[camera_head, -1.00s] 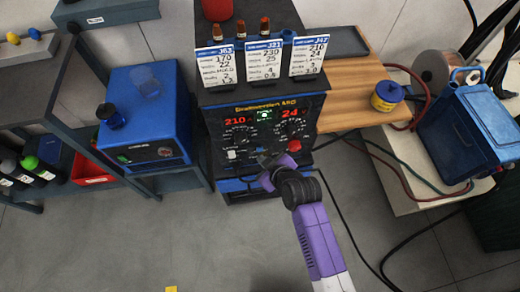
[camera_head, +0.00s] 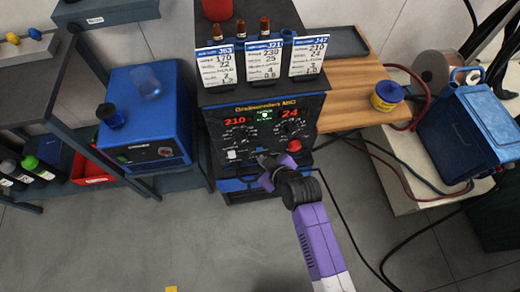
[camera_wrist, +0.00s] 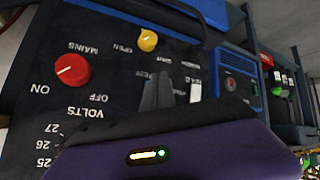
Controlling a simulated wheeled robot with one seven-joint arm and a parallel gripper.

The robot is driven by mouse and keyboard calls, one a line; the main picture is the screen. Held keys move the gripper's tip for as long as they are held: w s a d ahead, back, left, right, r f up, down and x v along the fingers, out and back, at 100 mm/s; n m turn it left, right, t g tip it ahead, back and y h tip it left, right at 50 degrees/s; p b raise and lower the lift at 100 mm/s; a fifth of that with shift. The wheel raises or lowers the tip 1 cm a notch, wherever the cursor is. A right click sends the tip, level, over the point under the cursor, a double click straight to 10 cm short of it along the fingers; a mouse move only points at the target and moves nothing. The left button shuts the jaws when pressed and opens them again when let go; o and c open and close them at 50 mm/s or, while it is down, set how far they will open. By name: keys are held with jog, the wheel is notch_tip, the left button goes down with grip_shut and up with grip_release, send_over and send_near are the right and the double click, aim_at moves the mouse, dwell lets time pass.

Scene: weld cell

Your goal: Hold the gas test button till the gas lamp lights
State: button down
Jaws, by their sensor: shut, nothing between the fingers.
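The welding machine's black front panel (camera_head: 250,142) has red digits, dials, a lit green lamp (camera_head: 265,115) near the top, a white switch (camera_head: 232,155) at left and a red knob (camera_head: 294,146) at right. My gripper (camera_head: 263,161) is at the panel's lower middle, shut and empty. In the wrist view my fingertips (camera_wrist: 160,90) point at the upside-down panel, between the red mains knob (camera_wrist: 71,70) and a white switch (camera_wrist: 195,92). A yellow round part (camera_wrist: 148,40) is marked "OPEN". My fingers cover the spot ahead; the gas test button cannot be made out. Contact cannot be told.
Three white job cards (camera_head: 263,62) stand on the machine's top. A blue box unit (camera_head: 145,115) is at left. A wooden shelf (camera_head: 345,92) with a yellow-and-blue pot (camera_head: 386,97) is at right. Hoses and a cable run at right of my arm.

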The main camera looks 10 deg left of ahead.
jog(key=shift+w, duration=0.15)
jog(key=shift+w+a, duration=0.1)
jog(key=shift+w, duration=0.15)
jog(key=shift+w+a+b, duration=0.15)
jog(key=shift+w+b, duration=0.2)
jog(key=shift+w, duration=0.1)
dwell(2.6)
jog(key=shift+s+d+p, duration=0.25)
jog(key=shift+s+p, duration=0.25)
jog(key=shift+s, duration=0.35)
jog(key=shift+s+d+p, duration=0.25)
jog(key=shift+s+p, duration=0.1)
jog(key=shift+s, duration=0.45)
jog(key=shift+s+d+p, duration=0.2)
jog(key=shift+s+p, duration=0.2)
jog(key=shift+s, duration=0.45)
jog(key=shift+s+d+p, duration=0.25)
jog(key=shift+s+p, duration=0.1)
jog(key=shift+s, duration=0.45)
